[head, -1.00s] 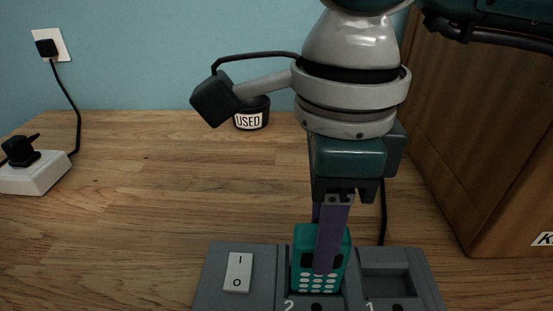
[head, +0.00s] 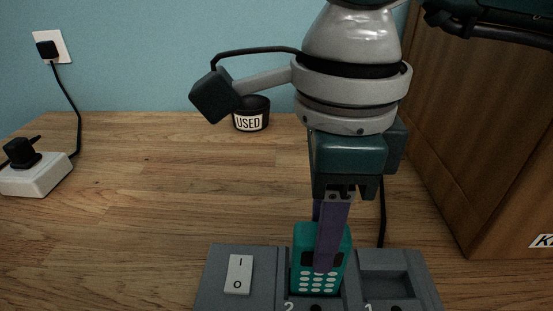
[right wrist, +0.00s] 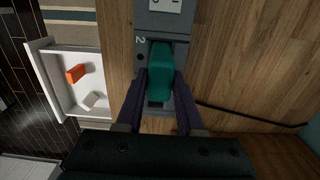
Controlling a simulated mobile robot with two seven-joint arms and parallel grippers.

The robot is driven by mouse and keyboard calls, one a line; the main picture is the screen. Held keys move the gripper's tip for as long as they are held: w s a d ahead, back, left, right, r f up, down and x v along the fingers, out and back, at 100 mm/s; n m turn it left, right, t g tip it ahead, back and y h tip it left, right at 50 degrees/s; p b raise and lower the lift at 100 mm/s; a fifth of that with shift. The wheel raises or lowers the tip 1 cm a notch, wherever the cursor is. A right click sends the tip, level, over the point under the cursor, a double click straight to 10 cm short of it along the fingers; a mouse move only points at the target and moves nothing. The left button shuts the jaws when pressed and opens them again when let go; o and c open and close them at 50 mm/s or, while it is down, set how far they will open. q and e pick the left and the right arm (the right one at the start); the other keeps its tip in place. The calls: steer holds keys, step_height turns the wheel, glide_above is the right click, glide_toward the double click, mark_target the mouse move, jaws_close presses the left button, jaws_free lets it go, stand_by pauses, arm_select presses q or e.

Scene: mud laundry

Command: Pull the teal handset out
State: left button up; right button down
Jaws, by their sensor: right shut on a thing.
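The teal handset (head: 303,272) stands upright in slot 2 of the grey charging dock (head: 262,258), with its keypad facing the head camera. My right gripper (head: 324,262) reaches down from above and is shut on the handset, one purple finger in front of its face. In the right wrist view the handset (right wrist: 160,70) lies between the two purple fingers (right wrist: 160,80). Its lower end is hidden in the dock. My left gripper is not in view.
The dock has a rocker switch (head: 238,273) at left and an empty slot 1 (head: 387,284) at right. A black tub labelled USED (head: 251,114) stands behind. A wooden cabinet (head: 490,140) borders the right. The left worktop is clear up to a white power strip (head: 36,175).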

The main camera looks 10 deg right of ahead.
steer(key=shift+r+p, duration=2.2)
steer(key=shift+r, duration=1.5)
